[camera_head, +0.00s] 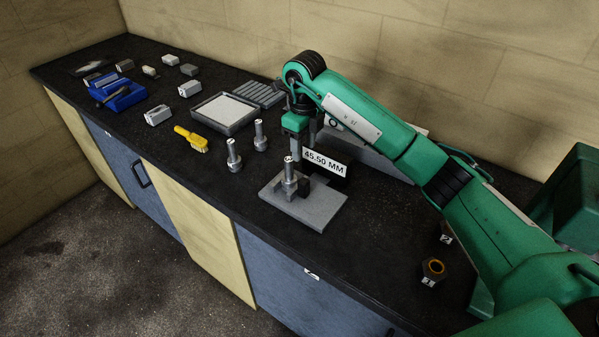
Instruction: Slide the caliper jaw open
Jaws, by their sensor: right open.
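A caliper stand with a flat grey base plate (314,212) sits on the black worktop. A sign reading 45.50 MM (324,163) stands at its back. A grey cylindrical part (289,180) stands upright on the plate, with a small dark block (304,187) just to its right. My right gripper (297,158) hangs down over the plate, close to the cylindrical part and left of the sign. It is open; whether it touches anything cannot be told. The caliper jaw cannot be clearly told apart behind the gripper and parts. My left gripper is not in view.
Two similar grey cylindrical parts (234,154) stand to the left. A dark hex piece (433,269) is at right.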

